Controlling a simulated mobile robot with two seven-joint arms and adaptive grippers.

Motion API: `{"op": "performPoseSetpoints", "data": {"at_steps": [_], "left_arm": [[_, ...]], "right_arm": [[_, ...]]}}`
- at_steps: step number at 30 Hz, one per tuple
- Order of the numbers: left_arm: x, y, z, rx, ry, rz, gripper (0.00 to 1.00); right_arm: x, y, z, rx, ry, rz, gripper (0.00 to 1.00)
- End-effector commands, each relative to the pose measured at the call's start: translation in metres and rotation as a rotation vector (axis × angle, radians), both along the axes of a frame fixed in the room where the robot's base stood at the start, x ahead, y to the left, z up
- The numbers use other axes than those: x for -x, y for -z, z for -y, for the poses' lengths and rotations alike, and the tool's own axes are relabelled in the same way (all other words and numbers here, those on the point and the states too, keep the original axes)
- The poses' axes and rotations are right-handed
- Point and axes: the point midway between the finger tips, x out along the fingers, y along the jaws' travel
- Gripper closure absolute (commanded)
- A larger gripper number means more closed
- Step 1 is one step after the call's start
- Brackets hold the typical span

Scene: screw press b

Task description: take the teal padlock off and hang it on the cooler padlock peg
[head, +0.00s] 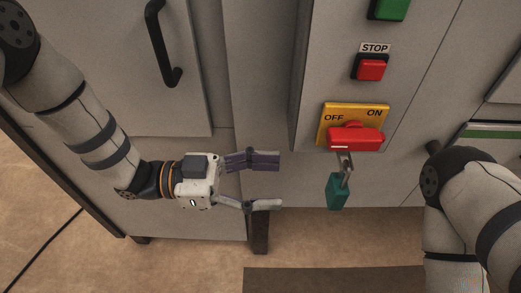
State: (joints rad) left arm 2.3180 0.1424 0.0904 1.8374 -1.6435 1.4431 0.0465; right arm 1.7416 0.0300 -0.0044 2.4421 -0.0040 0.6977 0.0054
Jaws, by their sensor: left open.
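The teal padlock (336,192) hangs by its grey shackle below a red switch handle (354,138) on a yellow plate marked OFF and ON. The handle lies level across the plate. My left gripper (281,181) is open and empty, to the left of the padlock and apart from it. Its fingers point right, toward the padlock. My right arm comes in at the lower right, but its gripper is out of view. I cannot see a cooler padlock peg.
A red STOP button (371,70) and a green button (389,7) sit above the switch on the grey cabinet. A black door handle (160,45) is at the upper left. A dark brown mat (335,281) lies on the floor below.

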Motion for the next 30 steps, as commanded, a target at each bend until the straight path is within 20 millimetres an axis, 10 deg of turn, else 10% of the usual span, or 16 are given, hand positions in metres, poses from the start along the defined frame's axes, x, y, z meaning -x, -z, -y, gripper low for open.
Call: {"op": "performPoseSetpoints", "data": {"at_steps": [15,30], "left_arm": [[-0.002,-0.003,0.102,0.003,0.01,0.006,0.41],[-0.003,-0.002,0.12,0.002,0.007,0.005,0.52]], "right_arm": [[-0.004,-0.007,0.0,-0.001,0.0,0.012,1.0],[-0.004,-0.007,0.0,0.0,0.0,0.014,1.0]]}}
